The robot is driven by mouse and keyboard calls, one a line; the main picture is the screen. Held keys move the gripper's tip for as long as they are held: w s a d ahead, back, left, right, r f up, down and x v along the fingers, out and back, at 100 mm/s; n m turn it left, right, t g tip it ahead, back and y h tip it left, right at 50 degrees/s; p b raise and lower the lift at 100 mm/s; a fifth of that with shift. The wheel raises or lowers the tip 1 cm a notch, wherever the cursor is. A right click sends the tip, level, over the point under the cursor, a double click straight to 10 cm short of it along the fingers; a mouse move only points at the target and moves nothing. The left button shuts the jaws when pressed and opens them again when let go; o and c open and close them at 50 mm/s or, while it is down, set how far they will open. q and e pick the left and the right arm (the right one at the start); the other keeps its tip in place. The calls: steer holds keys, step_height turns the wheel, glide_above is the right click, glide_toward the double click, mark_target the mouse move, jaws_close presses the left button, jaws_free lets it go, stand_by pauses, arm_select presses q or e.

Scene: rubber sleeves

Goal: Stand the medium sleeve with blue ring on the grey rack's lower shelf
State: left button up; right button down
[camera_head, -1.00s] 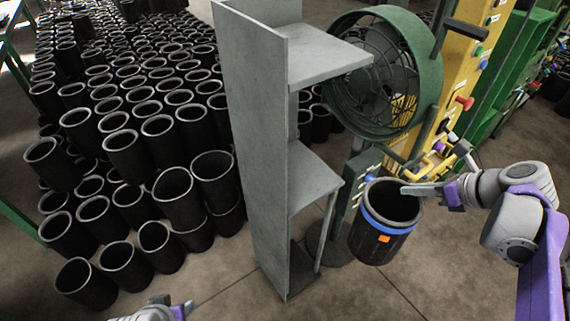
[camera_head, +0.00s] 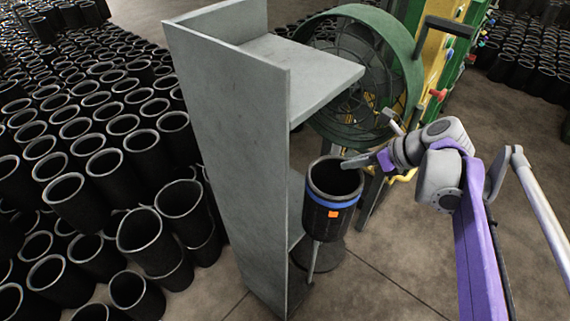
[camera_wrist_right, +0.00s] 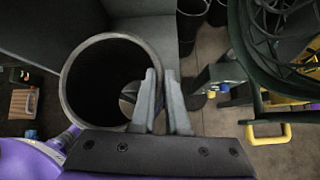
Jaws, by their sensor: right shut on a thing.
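The black sleeve with the blue ring (camera_head: 331,200) and an orange patch hangs roughly upright. My right gripper (camera_head: 356,161) is shut on its rim from the right. In the right wrist view, the gripper (camera_wrist_right: 162,105) has one finger inside the sleeve's (camera_wrist_right: 72,97) open mouth and the other outside, with the wall between. The grey rack (camera_head: 228,150) stands left of the sleeve. The sleeve covers most of the rack's lower shelf (camera_head: 295,205) in the head view, and I cannot tell whether they touch. My left gripper is out of view.
The rack's upper shelf (camera_head: 305,75) juts out above and behind the sleeve. A green round fan (camera_head: 365,70) stands close behind. Many black sleeves (camera_head: 85,190) crowd the floor left of the rack. The floor (camera_head: 400,270) at front right is clear.

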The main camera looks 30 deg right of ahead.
steer(key=w+a+f, duration=0.1)
steer(key=w+a, duration=0.2)
steer(key=w, duration=0.4)
steer(key=w+a+f+p, duration=0.1)
steer(key=w+a+f, duration=0.1)
steer(key=w, duration=0.6)
steer(key=shift+w+a+f+p, duration=0.2)
steer(key=shift+a+p, duration=0.1)
steer(key=shift+a, duration=0.4)
steer(key=shift+f, duration=0.15)
steer(key=c, duration=0.9)
jaws_free()
